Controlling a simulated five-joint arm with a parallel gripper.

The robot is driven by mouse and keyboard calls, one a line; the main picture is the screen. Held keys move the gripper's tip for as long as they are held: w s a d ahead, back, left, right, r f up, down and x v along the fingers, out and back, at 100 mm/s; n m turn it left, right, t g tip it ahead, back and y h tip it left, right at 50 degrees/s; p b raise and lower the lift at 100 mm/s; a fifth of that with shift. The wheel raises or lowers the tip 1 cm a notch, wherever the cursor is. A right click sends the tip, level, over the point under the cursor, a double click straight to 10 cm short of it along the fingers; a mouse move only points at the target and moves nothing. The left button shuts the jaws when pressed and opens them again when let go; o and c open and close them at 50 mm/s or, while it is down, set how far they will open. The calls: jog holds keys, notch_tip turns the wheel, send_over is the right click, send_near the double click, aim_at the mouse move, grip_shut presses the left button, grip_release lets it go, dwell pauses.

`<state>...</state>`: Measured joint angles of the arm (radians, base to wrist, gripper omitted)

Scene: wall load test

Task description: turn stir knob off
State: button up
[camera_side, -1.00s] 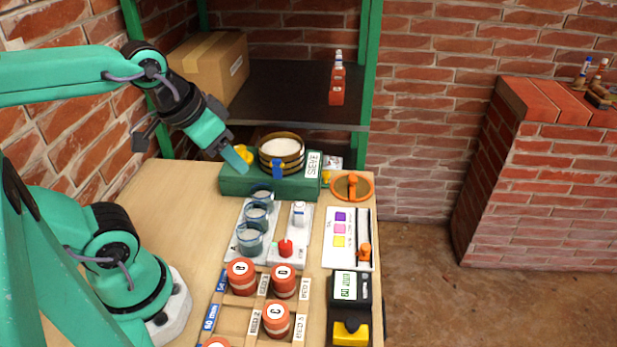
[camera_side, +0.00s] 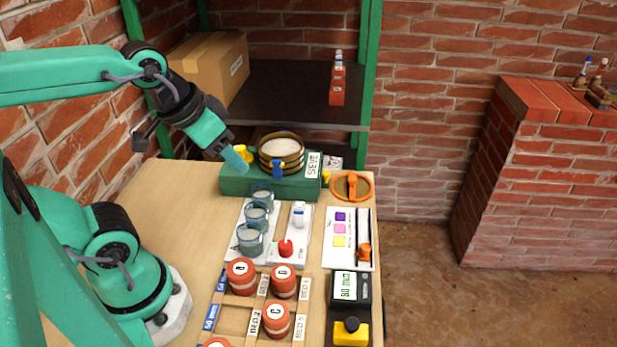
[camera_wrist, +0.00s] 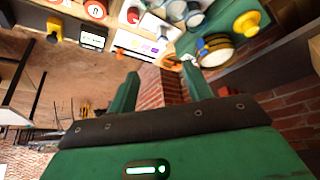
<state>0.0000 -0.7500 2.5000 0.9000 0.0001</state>
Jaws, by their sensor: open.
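A red knob (camera_side: 286,247), apparently the stir knob, sits at the front of a white panel (camera_side: 276,263) with a small label that is hard to read. It shows near the top of the wrist view (camera_wrist: 133,15). A white switch piece (camera_side: 299,213) stands behind it, and several glass beakers (camera_side: 250,240) stand to its left. My gripper (camera_side: 238,158) is well behind and left of the red knob, at the left end of the green sieve box (camera_side: 262,187). Its jaws are apart and empty in the wrist view (camera_wrist: 157,88).
A round sieve (camera_side: 281,150) and a yellow knob (camera_side: 243,153) are on the green box, close to my gripper. Orange-capped jars (camera_side: 242,277) stand in a wooden rack in front. A colour card (camera_side: 340,230) and a timer (camera_side: 350,289) lie right. The table's left side is clear.

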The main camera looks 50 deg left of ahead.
jog(key=m+g, duration=0.6)
jog(key=m, duration=1.2)
send_over(285, 244)
jog(key=shift+f, duration=6.85)
jog(key=shift+f, duration=0.1)
jog(key=shift+f, duration=3.8)
